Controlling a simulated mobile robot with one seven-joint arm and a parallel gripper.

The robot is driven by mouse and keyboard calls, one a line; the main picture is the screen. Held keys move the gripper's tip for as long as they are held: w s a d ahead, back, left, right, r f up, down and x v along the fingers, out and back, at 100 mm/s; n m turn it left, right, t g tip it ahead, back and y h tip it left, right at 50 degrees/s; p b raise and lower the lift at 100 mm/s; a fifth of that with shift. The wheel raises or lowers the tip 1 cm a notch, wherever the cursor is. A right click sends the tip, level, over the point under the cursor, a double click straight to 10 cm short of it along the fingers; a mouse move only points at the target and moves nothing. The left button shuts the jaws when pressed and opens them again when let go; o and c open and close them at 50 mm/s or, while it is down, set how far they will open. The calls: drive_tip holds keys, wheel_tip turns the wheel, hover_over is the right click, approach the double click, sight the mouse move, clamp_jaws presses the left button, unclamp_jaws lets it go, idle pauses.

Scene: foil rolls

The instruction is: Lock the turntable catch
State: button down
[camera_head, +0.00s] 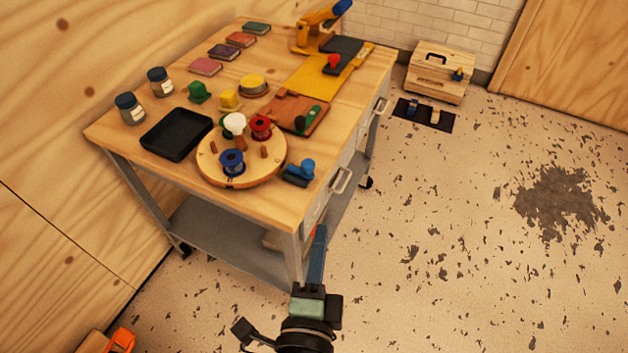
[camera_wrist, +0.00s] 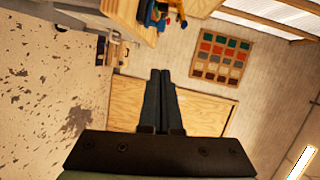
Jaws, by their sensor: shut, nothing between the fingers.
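The turntable (camera_head: 211,170) is a round wooden disc near the front corner of the workbench. It carries a blue spool, a red spool, a white-topped spool and bare pegs. A blue piece on a dark base, which looks like the catch (camera_head: 299,174), sits at the bench edge just right of the disc. Its locked or unlocked state is too small to tell. My gripper (camera_head: 320,230) is shut and empty, in front of the bench and apart from the catch. The shut fingertips also show in the wrist view (camera_wrist: 160,73), with a blue object (camera_wrist: 150,14) above them.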

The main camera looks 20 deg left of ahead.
drive_tip(key=a+b+x, duration=0.1)
drive_tip(key=x, duration=0.3)
drive_tip(key=b+x, duration=0.1)
drive_tip(key=x, duration=0.3)
drive_tip(key=a+b+x, duration=0.1)
drive_tip(key=x, duration=0.3)
drive_tip(key=shift+a+f, duration=0.2)
drive_tip(key=shift+a, duration=0.2)
drive_tip(key=shift+s, duration=0.1)
